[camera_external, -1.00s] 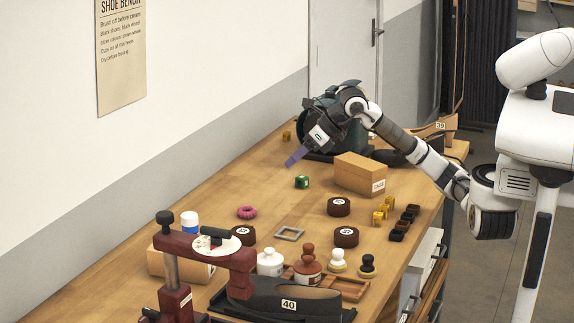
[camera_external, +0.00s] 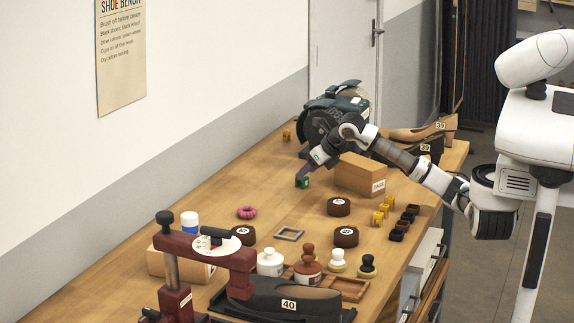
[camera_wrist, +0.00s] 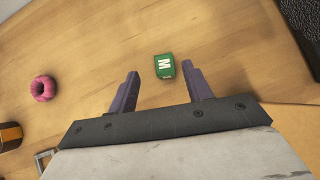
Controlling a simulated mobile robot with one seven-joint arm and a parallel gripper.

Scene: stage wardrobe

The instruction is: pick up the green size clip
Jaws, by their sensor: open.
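The green size clip (camera_wrist: 165,67) lies on the wooden bench, with a white letter M on its face. In the external view the clip (camera_external: 302,182) is small and partly covered by my gripper (camera_external: 302,175), which is right by it. In the wrist view my gripper (camera_wrist: 160,88) is open, with its two purple fingers apart. The clip lies between the lines of the fingers, near the level of their tips and a little closer to the right finger. Nothing is held.
A pink ring (camera_external: 247,212) lies to the front left. Yellow clips (camera_external: 380,214) and dark clips (camera_external: 402,229) lie to the right. Bare bench surrounds the clip's left.

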